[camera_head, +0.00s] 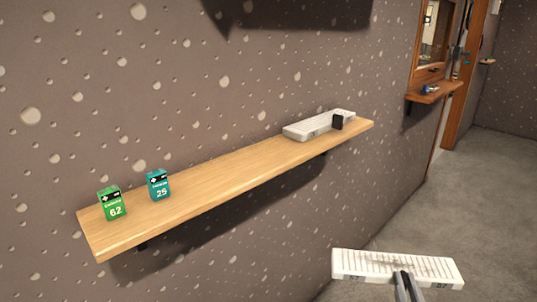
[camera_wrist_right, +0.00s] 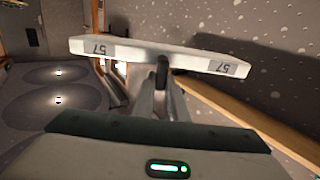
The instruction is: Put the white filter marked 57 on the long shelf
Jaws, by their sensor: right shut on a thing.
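The white filter marked 57 (camera_head: 370,264) is a long, flat, ribbed bar at the lower right of the head view. My right gripper (camera_head: 405,282) is shut on it near its middle and holds it in the air, in front of and below the long shelf. In the right wrist view the filter (camera_wrist_right: 130,48) shows two labels reading 57, and the gripper (camera_wrist_right: 160,72) grips it from below. The long wooden shelf (camera_head: 225,181) runs along the wall; its edge also shows in the wrist view (camera_wrist_right: 225,100). My left gripper is not in view.
A green box marked 62 (camera_head: 112,204) and a teal box marked 25 (camera_head: 158,186) stand at the shelf's left end. Another white ribbed bar (camera_head: 310,128) with a black piece (camera_head: 337,122) lies toward its right end. The shelf's middle is clear.

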